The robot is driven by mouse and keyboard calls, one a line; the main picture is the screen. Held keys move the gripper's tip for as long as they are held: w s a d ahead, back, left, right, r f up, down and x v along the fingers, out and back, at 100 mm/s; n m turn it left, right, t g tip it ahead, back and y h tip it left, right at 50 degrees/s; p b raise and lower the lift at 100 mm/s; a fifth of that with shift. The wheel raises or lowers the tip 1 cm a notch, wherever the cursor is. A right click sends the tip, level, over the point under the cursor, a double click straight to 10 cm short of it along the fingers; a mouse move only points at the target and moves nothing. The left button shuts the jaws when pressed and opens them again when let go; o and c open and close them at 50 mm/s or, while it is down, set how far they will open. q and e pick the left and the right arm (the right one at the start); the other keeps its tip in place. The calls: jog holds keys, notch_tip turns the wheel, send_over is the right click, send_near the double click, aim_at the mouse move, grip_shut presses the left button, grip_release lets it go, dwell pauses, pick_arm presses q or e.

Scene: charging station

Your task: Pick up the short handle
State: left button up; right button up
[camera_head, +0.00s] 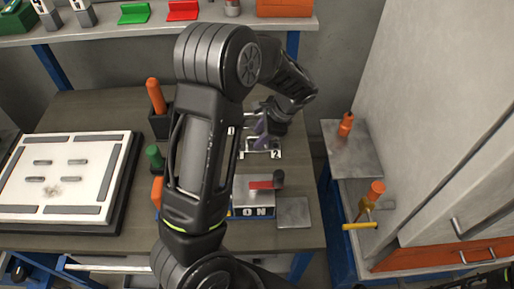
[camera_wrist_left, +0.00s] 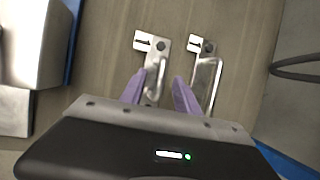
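In the left wrist view, two metal handles lie side by side on the brown tabletop, each with a small white label plate at its far end. The left handle (camera_wrist_left: 157,88) looks like the shorter one; the right handle (camera_wrist_left: 206,80) looks a little longer. My left gripper (camera_wrist_left: 158,90) has two purple fingers spread apart, one on each side of the left handle, with no clear contact.
A white slotted board (camera_head: 62,178) lies on the table's left side. An orange handle (camera_head: 156,96) and a green handle (camera_head: 154,157) stand in holders left of my arm. A red lever (camera_head: 264,184) sits near the front. A grey cabinet (camera_head: 440,110) stands at right.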

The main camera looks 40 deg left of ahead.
pick_arm(q)
jog(key=shift+b+x, duration=0.35)
jog(key=shift+x, duration=0.75)
jog(key=shift+r, duration=0.1)
jog(key=shift+c, duration=0.6)
grip_shut()
